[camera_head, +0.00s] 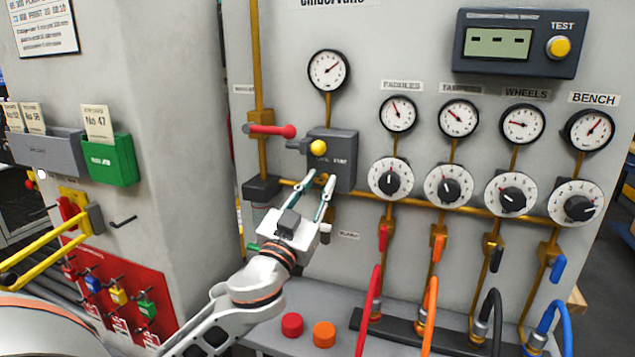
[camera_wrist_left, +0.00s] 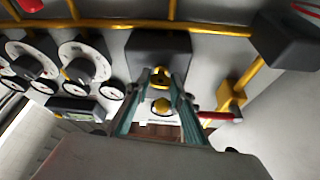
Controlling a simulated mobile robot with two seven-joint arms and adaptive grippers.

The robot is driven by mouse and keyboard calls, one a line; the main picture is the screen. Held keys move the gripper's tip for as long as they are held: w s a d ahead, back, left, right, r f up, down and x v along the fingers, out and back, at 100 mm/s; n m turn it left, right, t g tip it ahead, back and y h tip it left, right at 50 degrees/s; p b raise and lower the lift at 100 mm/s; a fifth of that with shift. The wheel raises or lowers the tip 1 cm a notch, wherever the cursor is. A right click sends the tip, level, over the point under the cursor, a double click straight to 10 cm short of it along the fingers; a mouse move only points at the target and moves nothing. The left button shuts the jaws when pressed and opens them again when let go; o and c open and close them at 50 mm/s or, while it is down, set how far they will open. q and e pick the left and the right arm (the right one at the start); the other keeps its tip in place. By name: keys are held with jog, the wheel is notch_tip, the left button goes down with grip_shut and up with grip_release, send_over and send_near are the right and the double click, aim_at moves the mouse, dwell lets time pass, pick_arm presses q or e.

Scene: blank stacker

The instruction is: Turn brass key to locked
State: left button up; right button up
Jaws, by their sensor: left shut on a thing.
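The dark grey valve box (camera_head: 345,168) is on the grey panel, with a yellow knob (camera_head: 318,147) on its front. My left gripper (camera_head: 319,181) reaches up to the lower part of this box. In the left wrist view, its two teal fingers (camera_wrist_left: 160,78) close around the brass key (camera_wrist_left: 160,70) on the box face. The yellow knob shows there (camera_wrist_left: 162,107) between the fingers. The key is small and partly hidden by the fingertips, so its exact angle cannot be told. My right gripper is in neither view.
A red-handled lever (camera_head: 272,131) sticks out left of the box. Dials (camera_head: 390,178) and gauges line the panel to the right, above coloured hoses. A concrete pillar (camera_head: 175,150) stands at left.

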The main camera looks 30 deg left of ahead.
pick_arm(q)
jog(key=m, duration=0.1)
jog(key=m+h+p, duration=0.1)
jog(key=shift+a+r+m, duration=0.1)
jog(key=shift+r+m, duration=0.15)
jog(key=shift+m, duration=0.05)
jog(key=m+h+p, duration=0.2)
jog(key=m+p, duration=0.2)
jog(key=m+g+h+p, duration=0.1)
jog(key=m+h+p, duration=0.1)
jog(key=m+p, duration=0.1)
jog(key=shift+m+p, duration=0.35)
jog(key=shift+m, duration=0.45)
jog(key=shift+m+g+p, duration=0.3)
jog(key=shift+m+g, duration=0.1)
jog(key=shift+m, duration=0.2)
jog(key=shift+m+g+h, duration=0.4)
jog(key=shift+m+h, duration=0.1)
jog(key=shift+m, duration=0.5)
jog(key=shift+m+p, duration=0.3)
jog(key=shift+m, duration=0.2)
jog(key=shift+m+g, duration=0.9)
jog(key=shift+m, duration=1)
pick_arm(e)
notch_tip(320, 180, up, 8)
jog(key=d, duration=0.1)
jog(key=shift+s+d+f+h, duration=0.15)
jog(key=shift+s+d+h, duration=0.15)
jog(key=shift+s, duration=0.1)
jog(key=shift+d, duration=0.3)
